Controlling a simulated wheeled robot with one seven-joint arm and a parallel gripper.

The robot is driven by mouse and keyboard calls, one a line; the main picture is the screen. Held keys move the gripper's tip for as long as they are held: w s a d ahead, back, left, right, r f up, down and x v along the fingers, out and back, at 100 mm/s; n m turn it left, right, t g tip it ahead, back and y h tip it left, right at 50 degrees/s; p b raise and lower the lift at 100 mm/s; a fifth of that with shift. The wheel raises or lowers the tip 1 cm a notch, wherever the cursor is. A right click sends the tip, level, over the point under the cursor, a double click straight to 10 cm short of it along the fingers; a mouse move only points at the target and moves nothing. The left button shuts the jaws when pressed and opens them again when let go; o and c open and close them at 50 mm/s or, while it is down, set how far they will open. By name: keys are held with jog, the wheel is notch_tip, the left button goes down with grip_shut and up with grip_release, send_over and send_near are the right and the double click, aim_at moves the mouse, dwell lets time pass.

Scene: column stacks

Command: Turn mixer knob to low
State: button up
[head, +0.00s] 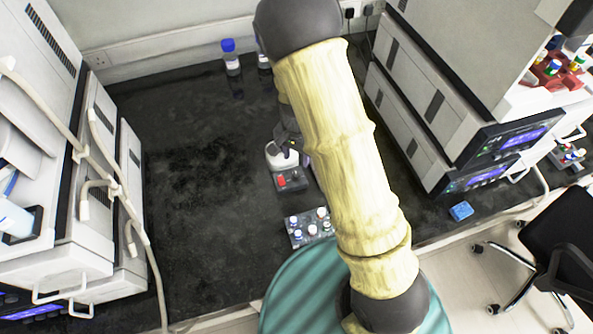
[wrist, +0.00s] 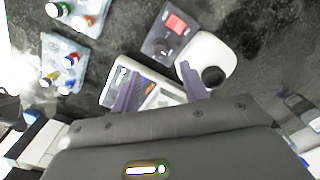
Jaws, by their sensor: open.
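The mixer is a small white and dark-grey device on the black bench. In the head view its white top (head: 281,157) shows just left of my arm, with a red switch (head: 282,181) on its dark front panel. In the wrist view I see its white round head with a dark recess (wrist: 205,55), the red switch (wrist: 176,23) and a small dark knob (wrist: 162,47) below the switch. My gripper (wrist: 159,70) is open, its two purple-grey fingers apart and empty, near the mixer's panel. Contact cannot be told. The knob's setting is too small to read.
A white device with a small screen (wrist: 158,97) shows between my fingers. A vial rack (head: 310,228) stands in front of the mixer. Blue-capped bottles (head: 231,57) stand at the back. Large instruments (head: 440,120) flank the bench. The bench left of the mixer is clear.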

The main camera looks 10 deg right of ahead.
aim_at(296, 174)
notch_tip(296, 174, down, 8)
jog(key=shift+f, duration=0.25)
grip_shut()
